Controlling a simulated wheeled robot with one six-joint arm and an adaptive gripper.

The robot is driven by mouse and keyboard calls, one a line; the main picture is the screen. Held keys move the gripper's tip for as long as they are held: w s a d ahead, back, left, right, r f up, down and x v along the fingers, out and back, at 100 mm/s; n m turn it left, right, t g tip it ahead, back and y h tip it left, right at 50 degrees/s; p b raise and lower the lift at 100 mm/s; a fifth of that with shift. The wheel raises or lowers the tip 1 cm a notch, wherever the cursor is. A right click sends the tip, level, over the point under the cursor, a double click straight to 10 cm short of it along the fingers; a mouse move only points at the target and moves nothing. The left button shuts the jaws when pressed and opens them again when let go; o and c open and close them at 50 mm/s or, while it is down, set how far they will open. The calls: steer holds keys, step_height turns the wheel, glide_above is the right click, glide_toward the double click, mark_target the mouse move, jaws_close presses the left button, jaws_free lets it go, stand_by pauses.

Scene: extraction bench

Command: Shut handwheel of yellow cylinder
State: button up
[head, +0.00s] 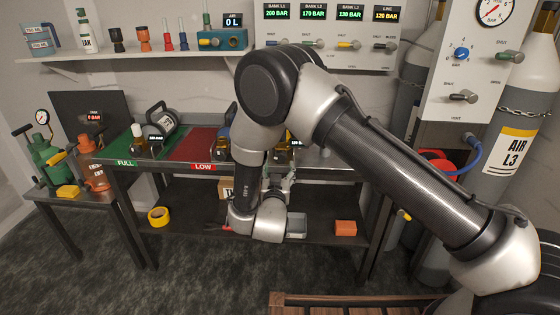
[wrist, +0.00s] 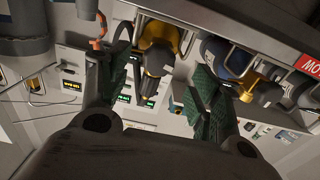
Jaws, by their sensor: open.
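A yellow cylinder (wrist: 156,38) with a grey guard loop and a dark end part shows in the wrist view, upper middle, hanging upside down in the picture. My gripper (wrist: 160,95) is open, with one green-padded finger to each side of the yellow cylinder's dark end in the picture. Nothing is held. I cannot tell the gap in depth, nor make out the handwheel clearly. In the head view my arm covers most of this part of the bench, and the yellow cylinder cannot be made out with certainty.
A blue cylinder (wrist: 228,54) with a yellow top and dark knob is close to the right finger. The bench edge (wrist: 255,32) runs beside both cylinders. The red mat (head: 190,147) has bare room.

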mark_target(280, 160)
steer(key=w, duration=0.6)
steer(key=shift+w+d, duration=0.1)
steer(key=shift+w, duration=0.2)
steer(key=shift+c, duration=0.4)
steer(key=c, duration=1)
